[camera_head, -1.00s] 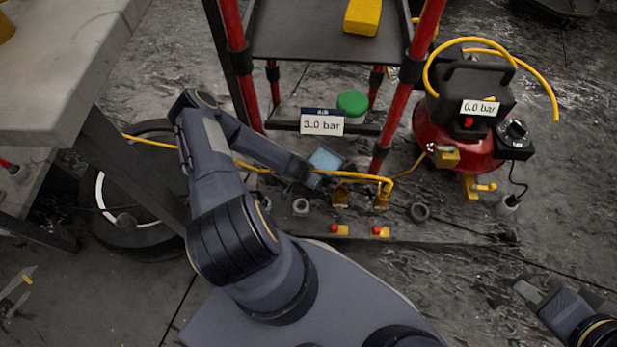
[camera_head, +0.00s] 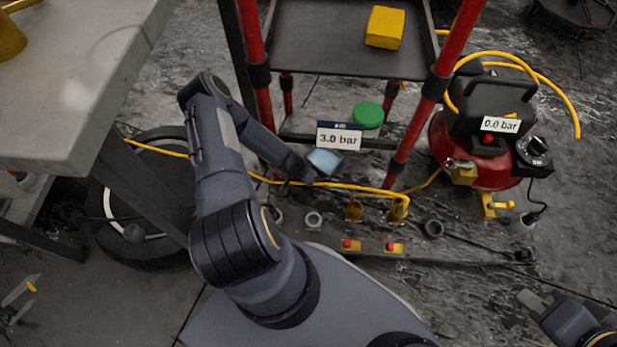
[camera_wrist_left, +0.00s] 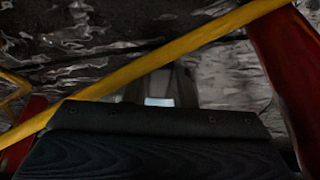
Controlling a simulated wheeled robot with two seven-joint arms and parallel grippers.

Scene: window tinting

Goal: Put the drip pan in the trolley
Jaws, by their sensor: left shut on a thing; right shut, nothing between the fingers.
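The trolley has red posts (camera_head: 425,100), a dark upper shelf (camera_head: 325,40) and a lower shelf (camera_head: 300,137) in the head view. My left gripper (camera_head: 312,172) is shut at the front of the lower shelf. A small light-blue square thing with a dark edge (camera_head: 324,161), perhaps the drip pan, is at its tip, just below the 3.0 bar sign (camera_head: 339,138). A pale-blue patch (camera_wrist_left: 158,102) shows between grey finger shapes in the left wrist view; a dark block hides the rest. My right gripper (camera_head: 535,302) is shut and empty at the lower right.
A yellow block (camera_head: 385,27) lies on the upper shelf; a green round thing (camera_head: 368,115) is on the lower. A yellow hose (camera_head: 345,190) crosses near my left gripper. A red compressor (camera_head: 480,150) stands right, a grey table (camera_head: 80,90) left.

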